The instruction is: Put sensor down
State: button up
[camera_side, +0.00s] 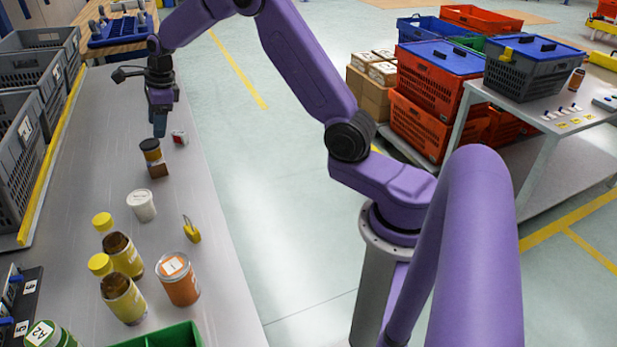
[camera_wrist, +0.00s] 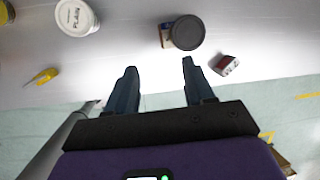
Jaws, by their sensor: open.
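My gripper (camera_side: 159,126) is at the far end of the grey bench in the side view, pointing down. In the wrist view its two fingers (camera_wrist: 158,68) are apart with only bare bench between them. A small red-and-white block (camera_side: 179,137), perhaps the sensor, rests on the bench just right of the gripper. It also shows in the wrist view (camera_wrist: 226,65), beyond and right of the right fingertip, apart from it. I cannot tell for sure which thing is the sensor.
A dark-lidded jar (camera_side: 151,150) stands by a small brown box (camera_side: 158,169), near the gripper. Grey crates (camera_side: 20,150) line the left. The bench's right edge is close.

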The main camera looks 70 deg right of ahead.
jog(key=s+a+r+n+g, duration=0.1)
jog(key=s+a+r+n, duration=0.1)
jog(key=s+a+n, duration=0.8)
jog(key=s+a+r+n+g, duration=0.15)
jog(key=s+a+n, duration=0.35)
jog(key=s+n, duration=0.5)
jog(key=s+d+n, duration=0.2)
jog(key=s+n, duration=0.7)
jog(key=s, duration=0.3)
jog(key=s+d+f+n, duration=0.1)
jog(key=s+d+n, duration=0.1)
jog(key=s+n, duration=0.7)
jog(key=s, duration=0.4)
jog(key=shift+d+f+g+h, duration=0.15)
jog(key=shift+d+g+h, duration=0.15)
jog(key=shift+g+h, duration=0.1)
